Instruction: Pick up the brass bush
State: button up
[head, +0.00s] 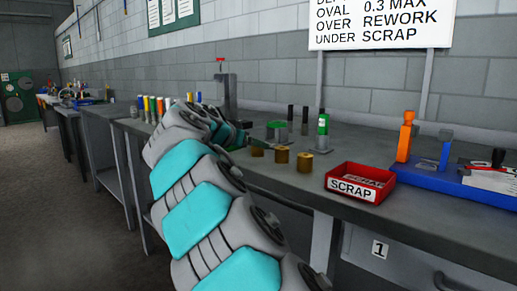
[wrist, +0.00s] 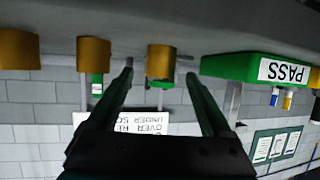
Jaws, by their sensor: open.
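Three short brass bushes stand in a row on the bench in the head view: left (head: 257,150), middle (head: 282,155) and right (head: 305,162). My gripper (head: 242,140) is just left of the row, partly hidden by my arm. The wrist picture is upside down, with the bench at the top. In it my gripper (wrist: 159,73) is open and empty, and one brass bush (wrist: 161,61) appears between the fingertips. Two other bushes (wrist: 94,52) (wrist: 19,50) are to its left, outside the fingers. I cannot tell how far the fingertips are from the bush.
A red SCRAP tray (head: 359,184) is right of the bushes. A green PASS tray (wrist: 245,68) is right of the fingers in the wrist view. Dark and green upright gauges (head: 322,130) stand behind the bushes. A blue base (head: 450,181) with an orange post is farther right.

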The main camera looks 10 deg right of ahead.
jog(key=x, duration=0.4)
jog(key=shift+r+p, duration=0.1)
jog(key=shift+p, duration=0.2)
grip_shut()
dwell(0.3)
